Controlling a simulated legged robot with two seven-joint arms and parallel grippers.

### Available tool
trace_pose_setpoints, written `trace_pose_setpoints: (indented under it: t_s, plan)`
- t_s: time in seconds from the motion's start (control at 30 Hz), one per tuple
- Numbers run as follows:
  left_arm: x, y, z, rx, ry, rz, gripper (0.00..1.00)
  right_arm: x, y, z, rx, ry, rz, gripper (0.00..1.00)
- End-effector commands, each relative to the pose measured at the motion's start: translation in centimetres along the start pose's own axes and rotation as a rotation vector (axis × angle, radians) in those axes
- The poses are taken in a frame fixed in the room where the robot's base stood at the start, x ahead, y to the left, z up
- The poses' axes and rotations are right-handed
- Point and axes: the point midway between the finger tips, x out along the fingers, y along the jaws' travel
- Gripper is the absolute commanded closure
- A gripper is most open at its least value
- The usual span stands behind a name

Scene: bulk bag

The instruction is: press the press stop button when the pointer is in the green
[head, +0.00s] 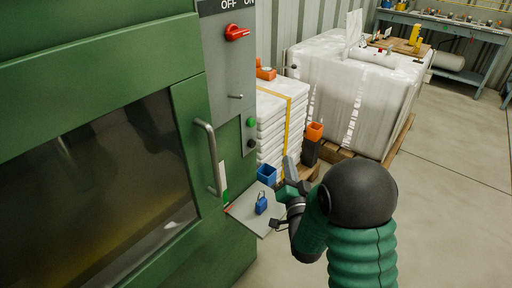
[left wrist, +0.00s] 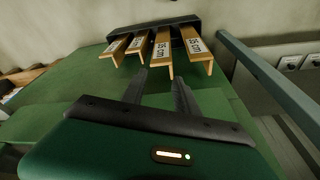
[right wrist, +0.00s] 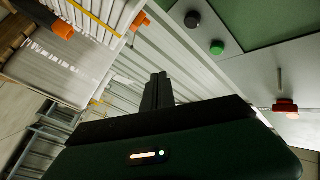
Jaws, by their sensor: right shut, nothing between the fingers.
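The green press (head: 186,135) fills the left of the head view, with a grey control panel (head: 228,75). On the panel are a red rotary switch (head: 237,32), a green button (head: 251,122) and a black button (head: 251,143). The right wrist view also shows the green button (right wrist: 217,47), black button (right wrist: 192,19) and red switch (right wrist: 286,108). A narrow white and green strip (head: 223,182) is by the door handle; no pointer can be made out. My right gripper (head: 287,191) is shut and empty, below and right of the buttons, apart from them. My left gripper (left wrist: 160,80) is open and empty.
A grey shelf (head: 243,216) holds a blue padlock (head: 261,204), beside a blue bin (head: 267,174). Stacked white bags (head: 272,122) and a wrapped pallet (head: 340,85) stand behind. Labelled angled pieces (left wrist: 163,52) lie ahead of my left gripper. The floor at right is clear.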

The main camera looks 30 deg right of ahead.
Motion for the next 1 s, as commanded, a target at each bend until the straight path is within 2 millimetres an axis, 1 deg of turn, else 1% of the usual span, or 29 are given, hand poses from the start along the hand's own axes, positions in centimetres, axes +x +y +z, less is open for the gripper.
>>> trace_pose_setpoints:
  t_s: [0.17, 0.47, 0.6, 0.77, 1.0]
  plan:
    - [-0.2, 0.0, -0.1, -0.001, 0.0, 0.0, 0.64, 1.0, -1.1, 0.7, 0.0, -0.002, -0.005, 1.0]
    - [-0.8, 0.0, -0.2, -0.001, 0.0, 0.0, 0.64, 4.1, -3.1, 3.0, 0.001, -0.002, -0.004, 1.0]
    - [-0.4, 0.0, -0.1, -0.001, 0.0, 0.0, 0.64, 5.2, -3.9, 4.0, 0.001, -0.001, -0.003, 1.0]
    - [-0.3, 0.0, -0.1, -0.001, 0.0, 0.0, 0.64, 5.9, -4.5, 4.4, 0.0, -0.001, -0.002, 1.0]
    - [-0.3, 0.0, -0.1, -0.001, 0.0, 0.0, 0.64, 6.0, -4.5, 4.5, 0.0, -0.002, -0.002, 1.0]
